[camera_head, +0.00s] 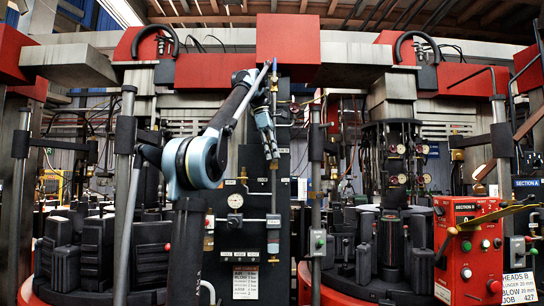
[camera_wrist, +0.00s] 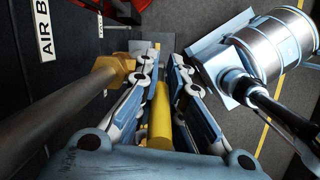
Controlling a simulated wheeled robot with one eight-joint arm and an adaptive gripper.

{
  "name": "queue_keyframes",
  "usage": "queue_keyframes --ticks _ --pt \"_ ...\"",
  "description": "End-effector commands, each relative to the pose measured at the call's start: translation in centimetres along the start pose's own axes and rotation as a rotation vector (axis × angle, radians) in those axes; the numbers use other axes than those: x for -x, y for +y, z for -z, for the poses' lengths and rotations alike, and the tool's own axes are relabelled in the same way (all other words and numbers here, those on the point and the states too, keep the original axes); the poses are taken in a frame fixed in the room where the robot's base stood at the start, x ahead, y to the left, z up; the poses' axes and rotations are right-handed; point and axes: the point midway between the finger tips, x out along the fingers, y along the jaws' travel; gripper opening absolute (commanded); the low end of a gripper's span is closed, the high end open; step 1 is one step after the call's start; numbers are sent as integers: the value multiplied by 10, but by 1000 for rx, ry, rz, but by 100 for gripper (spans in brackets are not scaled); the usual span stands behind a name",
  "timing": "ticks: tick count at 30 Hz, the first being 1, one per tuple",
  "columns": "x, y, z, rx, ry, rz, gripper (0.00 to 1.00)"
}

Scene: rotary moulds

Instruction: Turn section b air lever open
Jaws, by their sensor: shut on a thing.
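My gripper (camera_head: 268,145) is up against the dark control panel (camera_head: 238,258) in the head view, pointing downward. In the wrist view my gripper (camera_wrist: 161,75) has its two fingers on either side of a yellow lever handle (camera_wrist: 160,120) and is shut on it. A white label reading "AIR B" (camera_wrist: 44,30) is on the dark panel at upper left. The lever cannot be made out in the head view, where my gripper and arm cover that area.
A pressure gauge (camera_head: 235,200) sits lower on the panel. A vertical pipe (camera_head: 274,185) runs close beside my gripper. A red control box (camera_head: 468,252) stands at right. Black moulds (camera_head: 95,245) are at left. In the wrist view a red part (camera_wrist: 120,5) is at top.

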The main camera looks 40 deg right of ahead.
Motion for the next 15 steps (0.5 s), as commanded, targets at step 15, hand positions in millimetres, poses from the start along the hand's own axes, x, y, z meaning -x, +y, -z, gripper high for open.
queue_keyframes --ticks 15 --pt "-2 0 3 1 8 5 21"
